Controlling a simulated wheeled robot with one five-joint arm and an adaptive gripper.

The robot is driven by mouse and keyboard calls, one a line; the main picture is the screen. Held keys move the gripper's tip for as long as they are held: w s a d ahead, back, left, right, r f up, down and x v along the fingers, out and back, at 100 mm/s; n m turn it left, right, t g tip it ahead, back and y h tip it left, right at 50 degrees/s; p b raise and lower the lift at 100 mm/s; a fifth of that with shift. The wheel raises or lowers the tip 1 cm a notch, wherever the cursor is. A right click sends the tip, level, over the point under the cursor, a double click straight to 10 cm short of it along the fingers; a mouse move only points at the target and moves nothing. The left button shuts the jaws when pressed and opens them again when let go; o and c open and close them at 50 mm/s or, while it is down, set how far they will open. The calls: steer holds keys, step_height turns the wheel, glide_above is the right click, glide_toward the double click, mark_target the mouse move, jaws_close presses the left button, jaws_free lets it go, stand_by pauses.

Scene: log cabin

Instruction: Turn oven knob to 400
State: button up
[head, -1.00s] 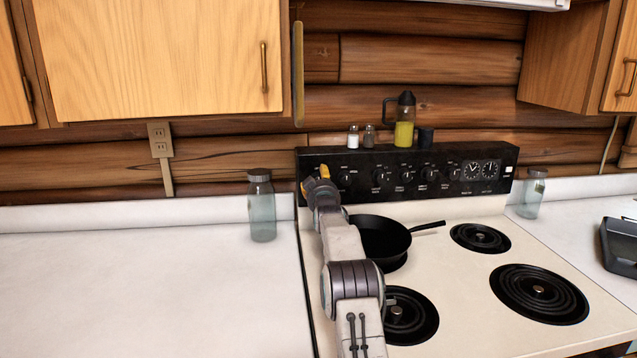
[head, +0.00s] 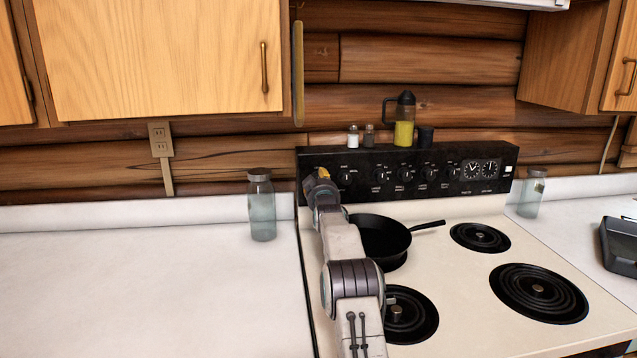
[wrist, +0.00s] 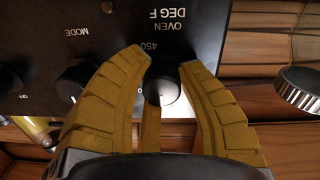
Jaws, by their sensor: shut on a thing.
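The oven knob (wrist: 163,88) is black and round, under the upside-down label "OVEN DEG F" in the wrist view. A printed 450 shows beside its edge; the pointer mark and the 400 cannot be made out. My gripper (wrist: 170,60) has its yellow fingers on either side of this knob, shut on it. In the head view my gripper (head: 321,175) is at the left end of the black stove panel (head: 440,158) and hides the oven knob there.
The mode knob (wrist: 75,78) is close beside one finger. A black pan (head: 383,238) sits on the stove near my arm. Shakers (head: 353,138) and an oil bottle (head: 404,125) stand on the panel. A glass jar (head: 262,208) is on the left counter.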

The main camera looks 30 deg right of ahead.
steer(key=shift+f+m+b, duration=0.25)
steer(key=shift+m+b, duration=0.05)
steer(key=shift+m, duration=0.3)
jaws_close()
steer(key=shift+m, duration=0.3)
steer(key=m, duration=0.4)
steer(key=shift+a, duration=0.1)
steer(key=m, duration=0.6)
steer(key=shift+w+a+m+y, duration=0.15)
steer(key=shift+m+y, duration=0.15)
